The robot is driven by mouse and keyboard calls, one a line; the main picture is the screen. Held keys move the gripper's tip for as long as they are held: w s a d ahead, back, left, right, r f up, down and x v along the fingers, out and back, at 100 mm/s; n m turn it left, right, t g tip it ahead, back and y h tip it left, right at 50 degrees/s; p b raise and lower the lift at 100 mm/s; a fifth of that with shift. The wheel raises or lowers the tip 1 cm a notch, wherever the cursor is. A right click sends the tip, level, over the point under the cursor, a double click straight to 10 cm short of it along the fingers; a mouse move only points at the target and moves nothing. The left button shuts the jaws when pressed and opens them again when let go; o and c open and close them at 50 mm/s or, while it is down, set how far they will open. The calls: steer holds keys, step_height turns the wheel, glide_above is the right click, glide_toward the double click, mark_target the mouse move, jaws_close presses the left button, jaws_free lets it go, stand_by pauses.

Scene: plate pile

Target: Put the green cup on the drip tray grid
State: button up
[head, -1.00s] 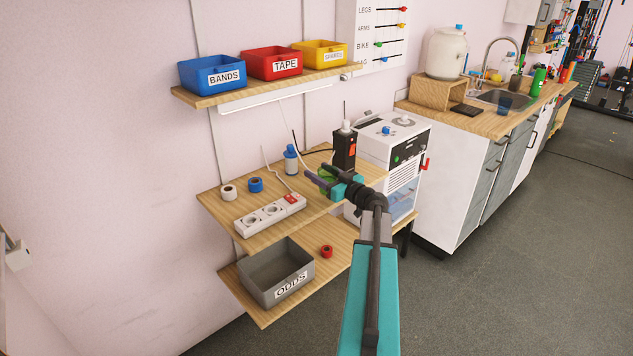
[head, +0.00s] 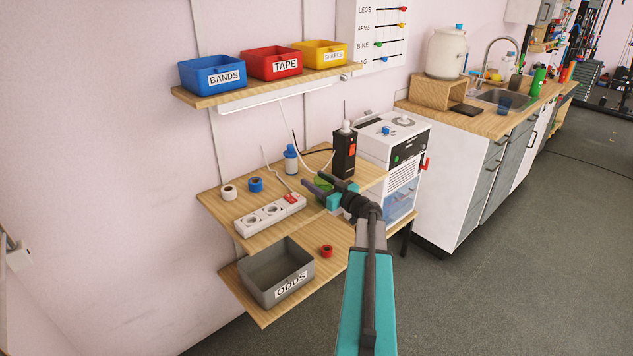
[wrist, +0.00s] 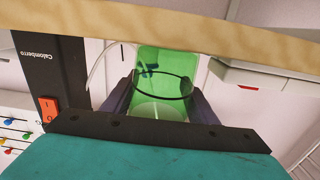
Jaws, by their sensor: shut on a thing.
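The green cup (head: 323,184) is held between the fingers of my gripper (head: 318,187), over the middle wooden shelf. In the wrist view, the cup (wrist: 168,62) lies between the two dark fingers, with a dark ring across it. The wrist picture appears upside down, and the shelf edge (wrist: 150,26) runs across its top, close to the cup's end. I cannot tell whether the cup touches the shelf. A tall black appliance (head: 345,157) with a red switch stands close behind and right of my gripper. I cannot make out the drip tray grid in either view.
On the middle shelf (head: 237,204) are a white power strip (head: 268,216), a blue-and-white bottle (head: 290,160) and two tape rolls. A white machine (head: 393,150) stands right of the shelf. A grey bin (head: 262,288) and red roll (head: 327,251) lie below.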

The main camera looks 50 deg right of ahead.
steer(key=shift+f, duration=0.1)
steer(key=o, duration=1)
steer(key=shift+o, duration=0.2)
steer(key=shift+s, duration=0.15)
steer(key=s+b, duration=0.1)
steer(key=s, duration=1)
steer(key=shift+s+a, duration=0.35)
steer(key=shift+a, duration=0.05)
steer(key=shift+o, duration=0.3)
